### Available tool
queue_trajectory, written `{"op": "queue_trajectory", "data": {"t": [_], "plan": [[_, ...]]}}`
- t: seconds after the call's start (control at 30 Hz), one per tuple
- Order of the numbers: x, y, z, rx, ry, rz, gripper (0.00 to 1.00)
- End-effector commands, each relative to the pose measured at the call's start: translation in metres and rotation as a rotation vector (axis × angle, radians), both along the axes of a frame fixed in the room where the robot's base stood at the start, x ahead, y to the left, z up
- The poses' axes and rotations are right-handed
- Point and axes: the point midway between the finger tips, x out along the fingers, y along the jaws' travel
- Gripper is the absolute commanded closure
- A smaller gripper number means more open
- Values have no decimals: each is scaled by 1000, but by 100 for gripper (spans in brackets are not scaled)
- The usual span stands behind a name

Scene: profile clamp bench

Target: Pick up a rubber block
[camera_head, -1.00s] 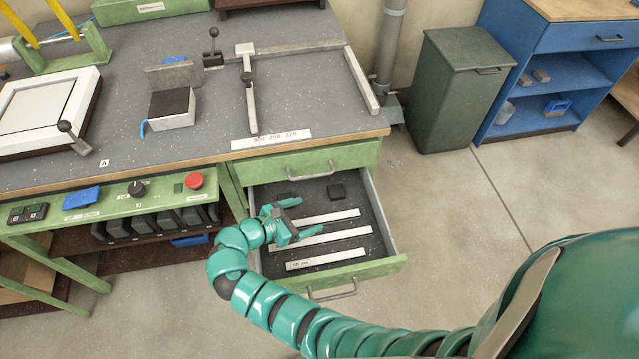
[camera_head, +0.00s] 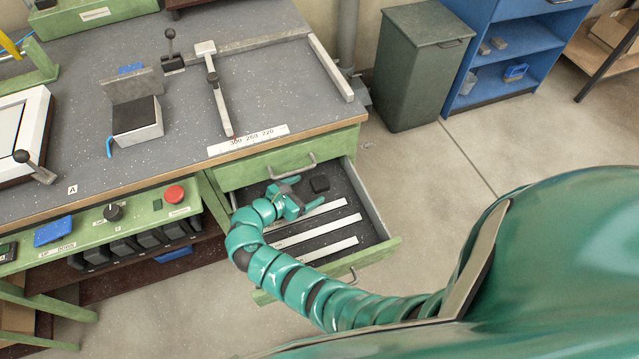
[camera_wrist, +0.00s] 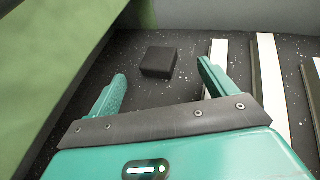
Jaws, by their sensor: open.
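A black rubber block (camera_head: 320,184) lies on the dark floor of the open drawer (camera_head: 378,252), near its back. My gripper (camera_head: 308,191) is over the drawer, close to this block on its left side. In the wrist view one dark block (camera_wrist: 158,62) lies ahead of my gripper (camera_wrist: 163,72), in line with the gap between the fingertips. The fingers are apart with nothing held. A second block seen earlier in the drawer is not clear in the head view now; my gripper covers that area.
Several pale strips (camera_head: 315,232) lie in the drawer, right of the block in the wrist view (camera_wrist: 217,68). A green drawer wall or panel (camera_wrist: 45,65) rises close on the left there. The bench top (camera_head: 180,170) overhangs behind the drawer.

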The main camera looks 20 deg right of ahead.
Motion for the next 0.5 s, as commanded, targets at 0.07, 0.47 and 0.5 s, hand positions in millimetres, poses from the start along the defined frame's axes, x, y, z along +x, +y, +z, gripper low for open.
{"op": "queue_trajectory", "data": {"t": [0.07,0.47,0.5], "plan": [[1,-3,-1,0,0,0,16],[19,-37,-21,-2,2,-1,16],[21,-41,-22,-1,1,-1,16]]}}
